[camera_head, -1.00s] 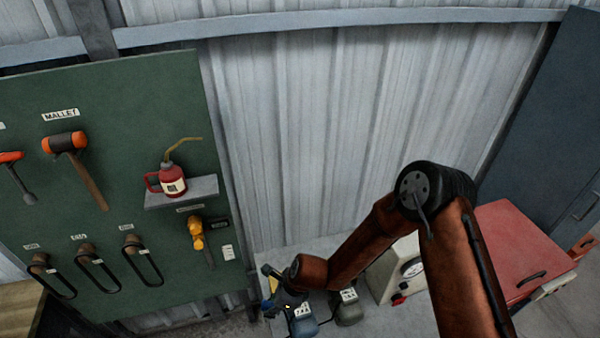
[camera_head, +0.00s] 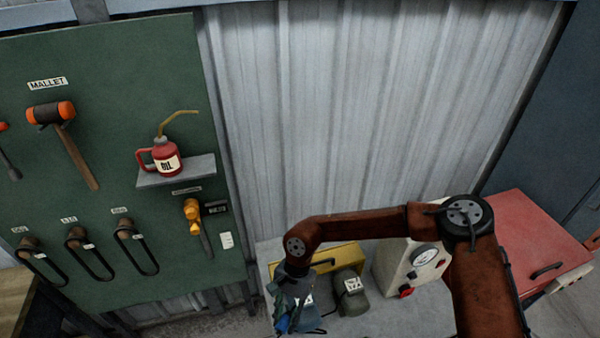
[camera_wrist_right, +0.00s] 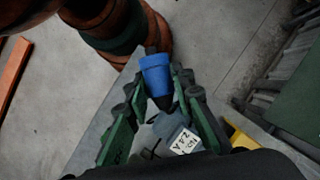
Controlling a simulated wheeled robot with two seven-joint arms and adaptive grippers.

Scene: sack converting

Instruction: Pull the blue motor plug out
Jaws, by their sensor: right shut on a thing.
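My right gripper (camera_head: 281,308) is low in the head view, over the bench beside the motors. In the right wrist view its green fingers (camera_wrist_right: 158,80) are shut on a blue plug (camera_wrist_right: 156,72), which sits between the fingertips. In the head view a bit of the blue plug (camera_head: 282,323) shows below the fingers. A blue-grey motor (camera_head: 310,320) with a white tag is next to it, and it also shows in the wrist view (camera_wrist_right: 168,127). Whether the plug is still in a socket cannot be told. My left gripper is not in view.
A dark olive motor (camera_head: 351,302) with a tag and a yellow box (camera_head: 343,256) stand close by. A grey gauge box (camera_head: 398,265) with a red knob is to their right, then a red chest (camera_head: 528,240). The green tool board (camera_head: 110,200) is left. Bare bench (camera_head: 395,323) lies in front.

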